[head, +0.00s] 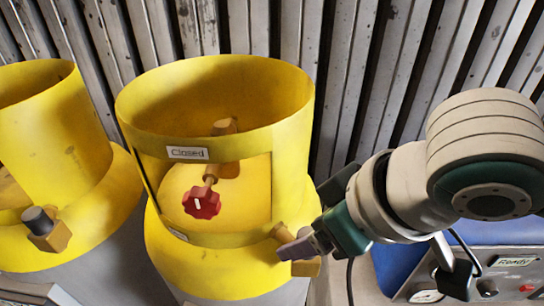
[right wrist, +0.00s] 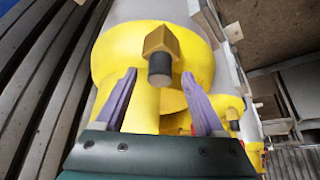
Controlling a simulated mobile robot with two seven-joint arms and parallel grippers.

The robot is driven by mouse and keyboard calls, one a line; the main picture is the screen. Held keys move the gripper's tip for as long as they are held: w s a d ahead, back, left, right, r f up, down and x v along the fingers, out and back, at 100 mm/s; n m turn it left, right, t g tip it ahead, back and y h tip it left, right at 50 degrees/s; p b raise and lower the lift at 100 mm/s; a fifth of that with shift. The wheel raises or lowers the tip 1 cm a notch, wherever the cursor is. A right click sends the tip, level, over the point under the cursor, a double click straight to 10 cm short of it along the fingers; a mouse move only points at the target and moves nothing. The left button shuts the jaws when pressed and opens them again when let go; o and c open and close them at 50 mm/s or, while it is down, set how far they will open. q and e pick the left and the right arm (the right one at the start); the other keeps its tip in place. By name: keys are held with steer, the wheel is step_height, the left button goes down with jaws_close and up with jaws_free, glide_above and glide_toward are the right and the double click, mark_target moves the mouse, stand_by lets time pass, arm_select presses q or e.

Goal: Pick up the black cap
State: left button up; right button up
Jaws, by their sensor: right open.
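In the right wrist view the black cap (right wrist: 160,68) sits on a brass hexagonal fitting (right wrist: 161,41) on a yellow cylinder (right wrist: 108,58). In the head view that brass fitting (head: 307,267) is partly covered by my right gripper (head: 284,250), and the cap is hidden. My right gripper, with purple fingers, is open; in its wrist view (right wrist: 158,74) the cap appears between the two fingertips. I cannot tell how far the fingers reach along it. A similar dark cap (head: 38,219) sits on the left yellow cylinder (head: 60,110). My left gripper is not in view.
The middle cylinder's collar (head: 215,110) carries a "Closed" label (head: 188,153) and surrounds a red valve knob (head: 202,202). A panel with a gauge (head: 426,296) and a "Ready" label (head: 514,261) stands at right. A ribbed metal wall (head: 345,80) closes the back.

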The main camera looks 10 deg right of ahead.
steer(key=shift+w+a+f, duration=0.1)
steer(key=shift+w+f, duration=0.1)
steer(key=shift+f, duration=0.2)
jaws_close()
stand_by(0.4)
